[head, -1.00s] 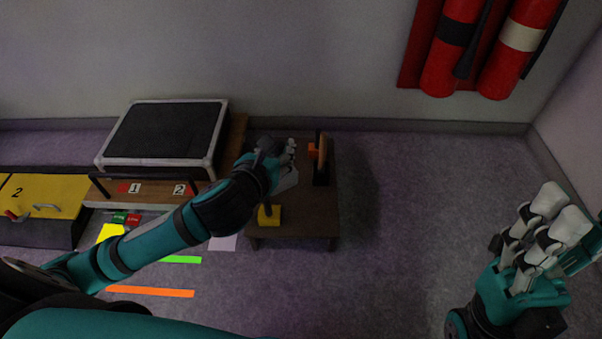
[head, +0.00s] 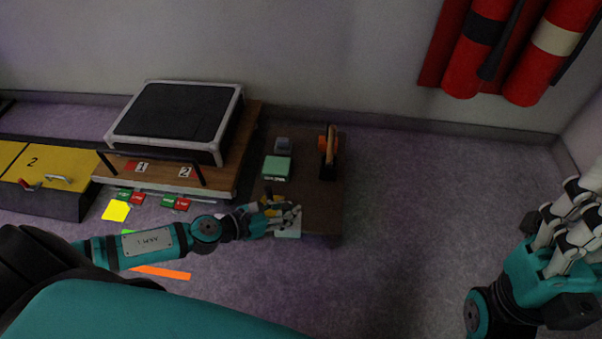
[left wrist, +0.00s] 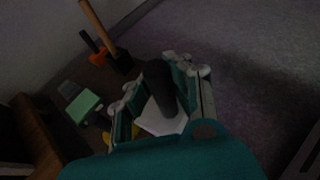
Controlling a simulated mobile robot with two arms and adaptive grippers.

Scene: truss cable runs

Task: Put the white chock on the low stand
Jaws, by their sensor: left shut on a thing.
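My left gripper (head: 283,212) is at the front part of the low brown table (head: 318,205). It is shut on the white chock (head: 287,233), which shows as a pale patch below the fingers. In the left wrist view, the chock's white body (left wrist: 163,122) lies below a thick dark handle between my fingers. Fingers hide part of it; I cannot tell whether its underside touches the table. A yellow block (head: 267,202) is close beside the gripper. My right gripper (head: 572,228) is at the far right, open and empty, away from the table. Which piece is the low stand is unclear.
A green box (head: 277,168), a small grey block (head: 282,144) and an orange-and-black tool with a wooden handle (head: 329,152) stand farther back on the table. Left is a wooden platform (head: 222,182) with a black case (head: 175,113). Floor right of the table is clear.

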